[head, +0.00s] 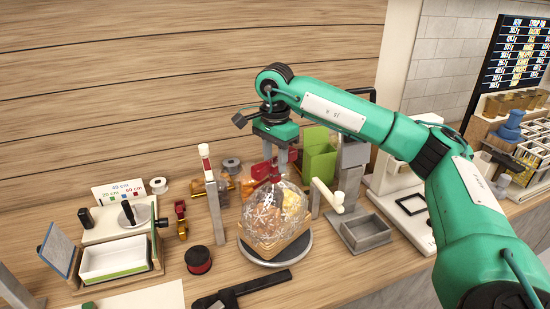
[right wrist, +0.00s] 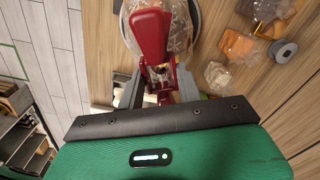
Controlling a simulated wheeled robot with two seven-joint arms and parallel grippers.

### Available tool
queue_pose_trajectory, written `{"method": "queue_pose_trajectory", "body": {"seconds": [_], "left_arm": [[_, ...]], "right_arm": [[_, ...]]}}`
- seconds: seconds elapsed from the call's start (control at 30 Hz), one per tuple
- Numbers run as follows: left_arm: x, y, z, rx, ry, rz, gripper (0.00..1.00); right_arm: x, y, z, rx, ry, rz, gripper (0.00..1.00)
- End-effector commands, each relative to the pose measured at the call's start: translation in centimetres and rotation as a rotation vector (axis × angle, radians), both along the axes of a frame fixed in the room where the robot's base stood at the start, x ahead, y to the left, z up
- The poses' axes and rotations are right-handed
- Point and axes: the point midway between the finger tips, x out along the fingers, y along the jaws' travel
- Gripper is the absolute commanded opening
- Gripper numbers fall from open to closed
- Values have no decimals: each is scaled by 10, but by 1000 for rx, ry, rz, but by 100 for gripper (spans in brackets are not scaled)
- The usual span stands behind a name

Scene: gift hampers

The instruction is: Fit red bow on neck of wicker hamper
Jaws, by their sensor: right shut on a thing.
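The wicker hamper (head: 272,238) stands upright on a round dark turntable (head: 247,255), in clear wrap with white snowflakes. The red bow (head: 264,170) is at the gathered neck on top of the wrap. In the right wrist view the red bow (right wrist: 150,36) covers the neck, with part of the wrap (right wrist: 180,40) behind it. My right gripper (head: 279,158) points down from above and is shut on the bow; its grey fingers (right wrist: 157,88) stand either side of the red part. Whether the bow is seated around the neck is hidden. My left gripper is not in view.
A tall post (head: 214,207) stands left of the hamper, and a white-tipped arm (head: 327,196) is close on its right. A grey tray (head: 366,232) is farther right.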

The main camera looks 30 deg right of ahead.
Motion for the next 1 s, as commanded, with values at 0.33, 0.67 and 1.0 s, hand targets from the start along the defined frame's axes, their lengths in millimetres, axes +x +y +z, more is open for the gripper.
{"method": "queue_pose_trajectory", "body": {"seconds": [0.33, 0.67, 1.0], "left_arm": [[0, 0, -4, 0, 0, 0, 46], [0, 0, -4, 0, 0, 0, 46], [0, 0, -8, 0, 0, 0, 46]], "right_arm": [[0, 0, -4, 0, 0, 0, 6], [0, 0, -4, 0, 0, 0, 6], [0, 0, -9, 0, 0, 0, 6]]}}
